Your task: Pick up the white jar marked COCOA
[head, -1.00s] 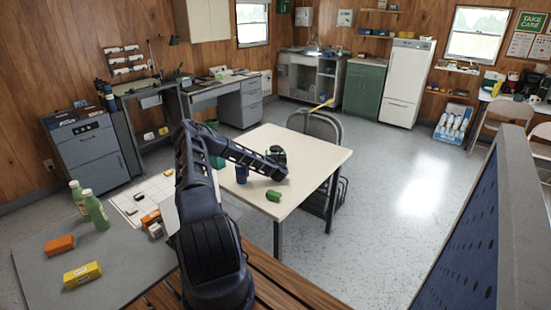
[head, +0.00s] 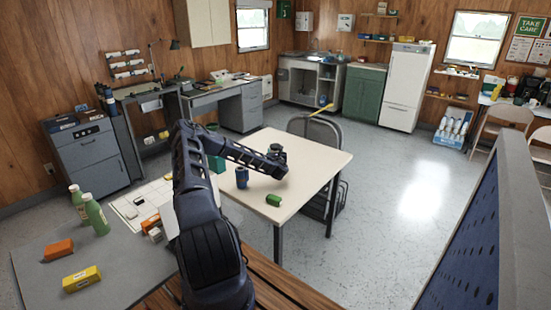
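I cannot make out a white jar marked COCOA; no such label can be read in the head view. My arm reaches over the cream table (head: 318,160), and my gripper (head: 278,153) is at its far end, dark and small. Whether its fingers are open or shut cannot be told, and nothing is clearly seen in it. My arm hides part of the table's left side. A small whitish item (head: 155,235) lies beside an orange item (head: 151,220) to the left of my arm; its marking is too small to read.
A dark blue can (head: 242,178) and a green can (head: 273,200) are on the cream table. A chair (head: 316,130) stands behind the table. Open floor lies right.

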